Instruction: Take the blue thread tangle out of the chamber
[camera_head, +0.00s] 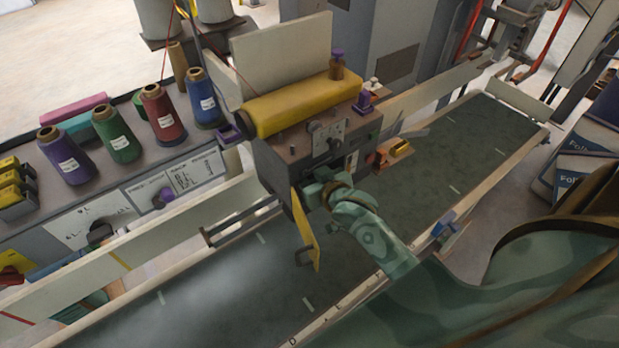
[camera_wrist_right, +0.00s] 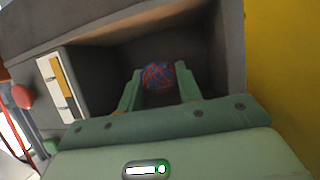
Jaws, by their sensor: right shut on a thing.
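The blue thread tangle (camera_wrist_right: 158,75), a small ball of blue strands with some red showing, is between the fingertips inside a dark box-like chamber (camera_wrist_right: 100,70) in the right wrist view. My right gripper (camera_wrist_right: 160,88) is shut on it, one green finger on each side, and reaches in through the chamber opening. In the head view my right gripper (camera_head: 318,190) is at the front of the grey machine head (camera_head: 285,165); its fingertips and the tangle are hidden there. My left gripper is not in view.
A yellow roll (camera_head: 300,103) lies on top of the machine head. A yellow flap (camera_head: 305,225) hangs at its front left. Several thread cones, including a purple one (camera_head: 66,155), stand on the left console. A conveyor belt (camera_head: 450,160) runs beneath, mostly clear.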

